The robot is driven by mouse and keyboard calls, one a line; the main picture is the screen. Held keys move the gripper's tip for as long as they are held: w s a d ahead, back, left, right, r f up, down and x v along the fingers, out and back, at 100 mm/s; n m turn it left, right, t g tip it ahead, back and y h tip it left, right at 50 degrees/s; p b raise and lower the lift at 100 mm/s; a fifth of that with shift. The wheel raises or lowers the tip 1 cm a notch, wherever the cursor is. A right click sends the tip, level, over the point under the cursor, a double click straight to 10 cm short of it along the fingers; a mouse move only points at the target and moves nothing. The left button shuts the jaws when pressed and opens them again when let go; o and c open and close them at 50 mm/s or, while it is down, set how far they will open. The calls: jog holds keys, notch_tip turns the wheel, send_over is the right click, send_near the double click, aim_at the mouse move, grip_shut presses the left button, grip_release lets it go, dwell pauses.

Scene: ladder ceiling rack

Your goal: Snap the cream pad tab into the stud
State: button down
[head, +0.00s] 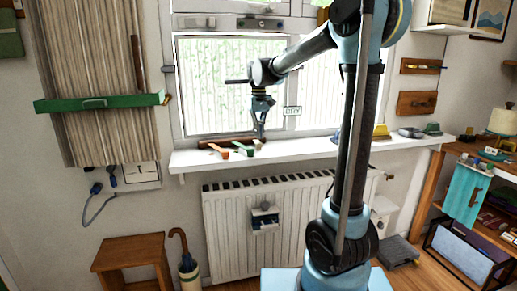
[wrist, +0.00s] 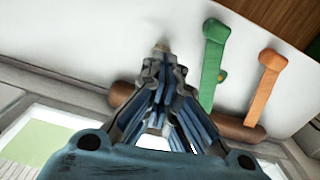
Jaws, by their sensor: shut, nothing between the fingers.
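My gripper (head: 260,135) points down over the white window sill, with its fingers closed together and empty. In the wrist view its fingertips (wrist: 161,62) cover part of a small cream-tan end, likely the cream pad tab (wrist: 162,46), just beyond them. I cannot tell whether they touch. Beside it lie a green tab (wrist: 210,65) and an orange tab (wrist: 267,85), both reaching to a brown roll (wrist: 235,128). No stud is clearly visible.
The white sill (head: 300,149) runs under the window above a radiator (head: 235,222). A yellow object (head: 381,131) and other small items stand on the sill's right. A green rail (head: 100,102) hangs at left. A wooden stool (head: 130,255) stands below.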

jog(key=shift+f, duration=1.2)
dwell(0.3)
dwell(0.3)
jog(key=shift+r, duration=2.5)
jog(key=shift+s+d, duration=0.3)
jog(key=shift+d, duration=0.05)
jog(key=s+d+f+m, duration=0.1)
jog(key=s+d+f, duration=0.1)
jog(key=s+d, duration=0.7)
jog(key=s+d+f+m, duration=0.1)
jog(key=s+d+f, duration=0.3)
jog(key=s+f, duration=0.2)
jog(key=s+d+f+m+t, duration=0.1)
jog(key=s+d+f, duration=0.2)
jog(key=s+f, duration=0.3)
jog(key=s+d+f+m+t, duration=0.1)
jog(key=s+d+f, duration=0.3)
jog(key=s, duration=0.6)
notch_tip(320, 180, down, 3)
jog(key=shift+d+r+m, duration=0.1)
jog(key=shift+d+m, duration=0.2)
jog(key=shift+d, duration=0.05)
